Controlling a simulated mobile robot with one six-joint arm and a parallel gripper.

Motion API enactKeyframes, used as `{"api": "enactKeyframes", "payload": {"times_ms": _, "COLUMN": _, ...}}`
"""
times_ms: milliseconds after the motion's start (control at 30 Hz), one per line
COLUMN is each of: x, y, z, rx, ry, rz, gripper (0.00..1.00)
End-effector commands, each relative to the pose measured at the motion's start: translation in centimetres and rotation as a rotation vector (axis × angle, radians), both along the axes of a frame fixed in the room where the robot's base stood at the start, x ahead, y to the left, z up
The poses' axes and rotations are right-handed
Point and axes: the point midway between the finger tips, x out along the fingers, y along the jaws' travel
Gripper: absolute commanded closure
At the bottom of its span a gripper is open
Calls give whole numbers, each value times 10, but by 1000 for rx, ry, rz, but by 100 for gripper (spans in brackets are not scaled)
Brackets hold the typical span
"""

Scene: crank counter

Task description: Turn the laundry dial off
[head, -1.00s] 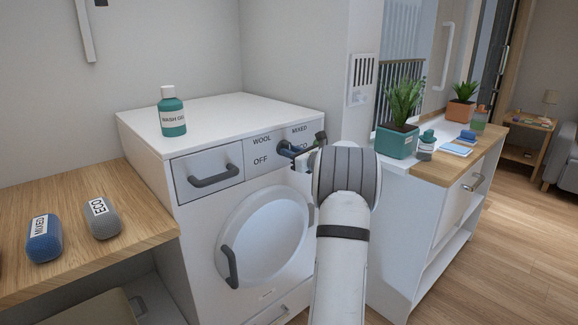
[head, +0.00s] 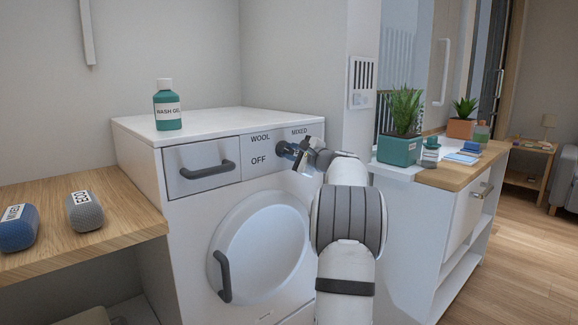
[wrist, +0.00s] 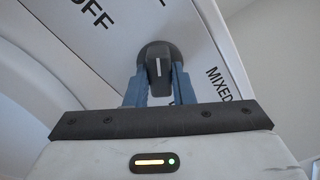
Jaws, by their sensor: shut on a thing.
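The laundry dial (head: 284,149) is a dark round knob on the front panel of the white washing machine (head: 185,215), among the labels WOOL, MIXED and OFF. In the wrist view the dial (wrist: 158,57) has a raised grip with a white line. The line runs up and down in that picture, between OFF at the upper left and MIXED at the right. My gripper (wrist: 159,88) has its two blue fingers on either side of the raised grip, shut on it.
A green wash gel bottle (head: 167,105) stands on the machine. A grey drawer handle (head: 207,170) and the round door (head: 260,250) are close by. A wooden counter (head: 100,210) at left holds two cloth-covered pieces. A cabinet (head: 455,215) with plants stands at right.

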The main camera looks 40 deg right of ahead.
Motion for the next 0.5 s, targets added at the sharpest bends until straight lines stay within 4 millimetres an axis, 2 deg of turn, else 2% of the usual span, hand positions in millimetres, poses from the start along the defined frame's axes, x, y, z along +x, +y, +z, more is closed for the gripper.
{"api": "enactKeyframes", "payload": {"times_ms": 200, "x": 0, "y": 2, "z": -1, "rx": -154, "ry": -18, "rz": 4, "gripper": 100}}
{"api": "enactKeyframes", "payload": {"times_ms": 500, "x": 0, "y": 3, "z": 1, "rx": -271, "ry": -25, "rz": 5, "gripper": 100}}
